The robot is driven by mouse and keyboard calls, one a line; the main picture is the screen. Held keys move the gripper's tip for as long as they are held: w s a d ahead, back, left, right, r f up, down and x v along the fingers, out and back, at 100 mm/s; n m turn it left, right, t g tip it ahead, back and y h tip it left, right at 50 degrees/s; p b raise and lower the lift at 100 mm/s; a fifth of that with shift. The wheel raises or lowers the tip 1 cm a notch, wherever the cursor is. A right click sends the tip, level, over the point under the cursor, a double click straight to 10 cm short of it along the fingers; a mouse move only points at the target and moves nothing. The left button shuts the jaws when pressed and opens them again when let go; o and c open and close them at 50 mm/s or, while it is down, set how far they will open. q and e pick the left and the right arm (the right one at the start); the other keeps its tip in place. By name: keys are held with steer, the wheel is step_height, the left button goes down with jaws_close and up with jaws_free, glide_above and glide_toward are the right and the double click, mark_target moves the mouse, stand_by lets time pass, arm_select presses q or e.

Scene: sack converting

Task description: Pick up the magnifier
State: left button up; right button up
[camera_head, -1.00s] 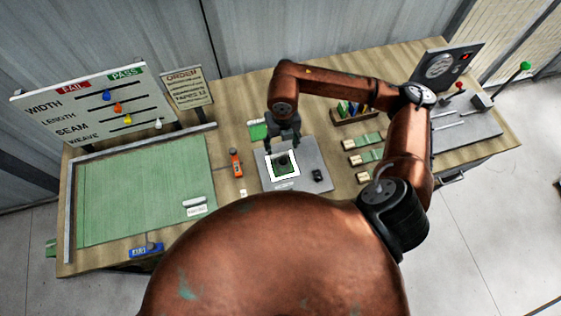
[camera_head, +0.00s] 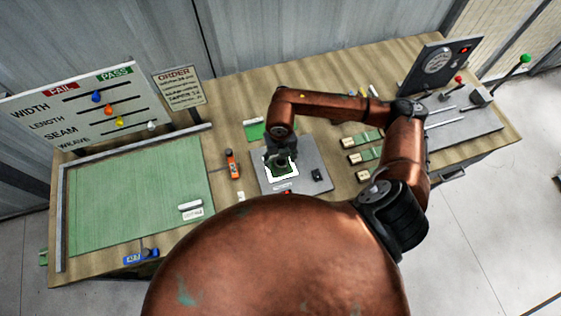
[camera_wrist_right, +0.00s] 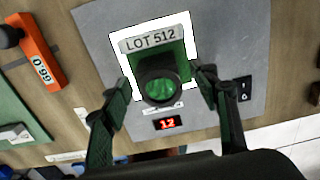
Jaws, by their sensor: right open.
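The magnifier (camera_wrist_right: 160,85), a short dark round loupe with a green-looking lens, stands on a green swatch labelled LOT 512 (camera_wrist_right: 155,44). The swatch lies on the bright white square of a grey plate (camera_wrist_right: 226,33). My right gripper (camera_wrist_right: 161,88) is open, with one finger on each side of the magnifier in the right wrist view; I cannot tell whether they touch it. In the head view my right gripper (camera_head: 280,155) is over the grey plate (camera_head: 318,157) and partly hides the magnifier. My left gripper is not in view.
An orange gauge (camera_head: 233,164) lies left of the plate, and a small black switch (camera_head: 317,174) sits on its right part. A green board (camera_head: 130,195) fills the table's left. Green strips with pale blocks (camera_head: 368,158) lie to the right.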

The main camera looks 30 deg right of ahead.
steer(key=shift+f, duration=0.3)
steer(key=shift+c, duration=0.4)
steer(key=c, duration=1.3)
steer(key=shift+r, duration=0.1)
